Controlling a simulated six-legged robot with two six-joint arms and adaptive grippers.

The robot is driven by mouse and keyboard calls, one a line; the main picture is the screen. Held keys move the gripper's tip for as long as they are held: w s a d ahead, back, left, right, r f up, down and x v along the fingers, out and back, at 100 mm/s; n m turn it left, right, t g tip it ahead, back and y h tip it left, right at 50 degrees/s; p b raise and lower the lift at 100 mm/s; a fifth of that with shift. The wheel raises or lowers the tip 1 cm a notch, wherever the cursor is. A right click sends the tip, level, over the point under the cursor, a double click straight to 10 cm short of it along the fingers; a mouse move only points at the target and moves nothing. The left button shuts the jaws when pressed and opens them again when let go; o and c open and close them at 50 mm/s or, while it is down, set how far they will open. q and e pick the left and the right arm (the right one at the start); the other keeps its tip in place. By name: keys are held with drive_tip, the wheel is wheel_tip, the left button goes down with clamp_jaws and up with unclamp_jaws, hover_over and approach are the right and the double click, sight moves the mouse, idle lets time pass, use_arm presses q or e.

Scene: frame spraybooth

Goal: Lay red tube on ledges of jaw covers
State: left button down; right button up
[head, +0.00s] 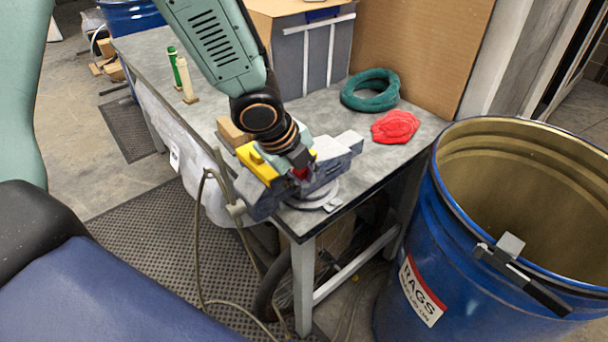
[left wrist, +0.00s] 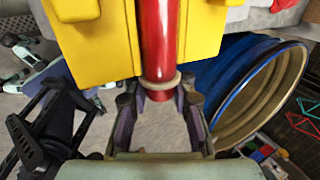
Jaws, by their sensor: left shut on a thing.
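The red tube (left wrist: 160,40) shows in the left wrist view, running up between the two yellow jaw covers (left wrist: 85,45). Its near end has a pale ring and lies between the fingers of my left gripper (left wrist: 160,100), which is shut on it. In the head view my left gripper (head: 303,162) points down at the vise (head: 335,160). A yellow jaw cover (head: 258,163) shows beside it, and a small bit of red tube shows at the fingertips. I cannot tell whether the tube touches the ledges. My right gripper is not in view.
The vise sits at the corner of a grey workbench (head: 425,130). A red cloth (head: 395,126) and a green coil (head: 370,90) lie behind it. A blue rag barrel (head: 400,260) stands right of the bench. A cord hangs down in front.

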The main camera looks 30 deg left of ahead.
use_arm(q)
drive_tip(key=shift+f, duration=0.2)
drive_tip(key=c, duration=1)
unclamp_jaws()
drive_tip(key=shift+c, duration=0.2)
drive_tip(key=shift+d, duration=0.1)
